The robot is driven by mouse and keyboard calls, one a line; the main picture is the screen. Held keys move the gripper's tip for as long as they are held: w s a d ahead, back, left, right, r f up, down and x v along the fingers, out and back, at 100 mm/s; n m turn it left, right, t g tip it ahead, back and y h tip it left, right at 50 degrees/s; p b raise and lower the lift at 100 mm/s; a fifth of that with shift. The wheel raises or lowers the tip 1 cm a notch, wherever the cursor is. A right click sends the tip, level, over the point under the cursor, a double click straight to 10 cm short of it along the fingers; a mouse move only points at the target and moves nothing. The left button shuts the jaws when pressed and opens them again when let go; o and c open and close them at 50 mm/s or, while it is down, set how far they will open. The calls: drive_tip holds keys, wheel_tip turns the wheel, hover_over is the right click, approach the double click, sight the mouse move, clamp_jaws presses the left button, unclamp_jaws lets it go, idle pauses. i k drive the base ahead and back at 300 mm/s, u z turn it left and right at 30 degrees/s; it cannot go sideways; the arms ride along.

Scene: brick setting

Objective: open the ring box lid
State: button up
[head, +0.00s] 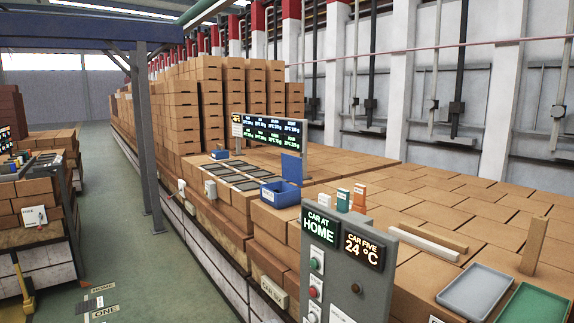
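I cannot pick out a ring box or its lid for certain in the head view. A blue open-topped box (281,195) stands on the brick stack near the middle. An upright blue panel (291,168) is just behind it; I cannot tell whether the two are joined. A smaller blue tray (220,154) sits farther back on the left. My gripper is not in view.
A grey control panel (345,270) with lit signs and buttons stands in front. Grey (475,290) and green (535,305) trays lie at the right. Several dark plates (235,178) lie on the bricks. A blue-grey post (147,130) rises left. The green floor aisle (120,200) looks largely clear.

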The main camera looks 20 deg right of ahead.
sight(292, 166)
drive_tip(key=u, duration=0.3)
drive_tip(key=k, duration=0.65)
drive_tip(key=u, duration=0.3)
drive_tip(key=i, duration=1.5)
drive_tip(key=z, duration=0.3)
drive_tip(key=i, duration=0.75)
drive_tip(key=z, duration=0.55)
drive_tip(key=i, duration=0.9)
drive_tip(key=z, duration=0.25)
